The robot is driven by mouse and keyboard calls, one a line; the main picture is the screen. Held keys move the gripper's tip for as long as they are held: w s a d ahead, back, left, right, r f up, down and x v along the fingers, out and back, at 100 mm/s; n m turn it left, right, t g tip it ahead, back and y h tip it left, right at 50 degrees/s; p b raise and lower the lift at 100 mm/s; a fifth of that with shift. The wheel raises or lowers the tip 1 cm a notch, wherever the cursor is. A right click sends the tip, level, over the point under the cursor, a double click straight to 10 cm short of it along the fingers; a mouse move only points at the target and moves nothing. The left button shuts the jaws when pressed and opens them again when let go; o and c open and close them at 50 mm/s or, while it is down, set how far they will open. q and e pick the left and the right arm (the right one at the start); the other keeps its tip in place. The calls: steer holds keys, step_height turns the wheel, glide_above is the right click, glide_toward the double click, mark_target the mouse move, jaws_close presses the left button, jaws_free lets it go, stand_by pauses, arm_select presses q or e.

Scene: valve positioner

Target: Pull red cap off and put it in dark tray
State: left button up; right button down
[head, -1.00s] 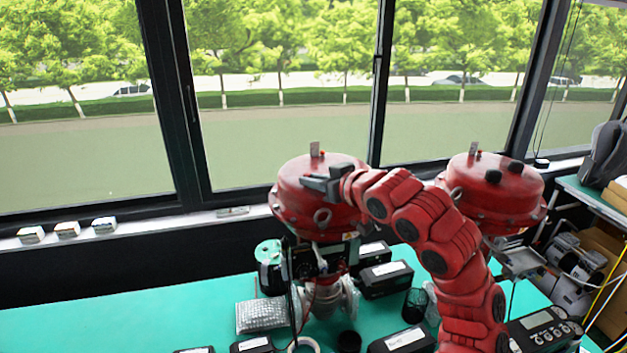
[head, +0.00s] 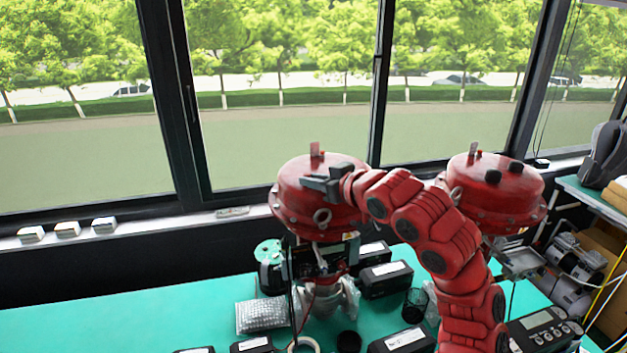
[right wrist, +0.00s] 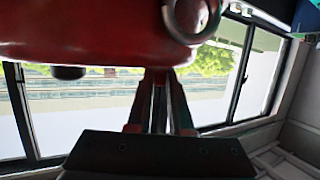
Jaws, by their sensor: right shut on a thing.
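My right gripper (head: 316,182) is shut at the top of the left red dome (head: 290,200). In the right wrist view the closed fingers (right wrist: 158,78) meet the edge of the same dome (right wrist: 90,25). What they hold is hidden between them, so I cannot tell its colour or shape. A small red piece (head: 322,153) stands behind the gripper beside an upright plate on the dome. I cannot tell whether it is the red cap. No dark tray can be made out for certain. My left gripper is not in view.
A second red dome (head: 497,200) with black caps stands to the right. Black boxes with white labels (head: 388,282), a black mesh cup (head: 414,305) and a bubble-wrapped packet (head: 262,317) crowd the green table. The table's left part (head: 150,325) is clear. Windows stand behind.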

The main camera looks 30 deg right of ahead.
steer(key=shift+r, duration=1.05)
stand_by(0.8)
steer(key=shift+r, duration=1.95)
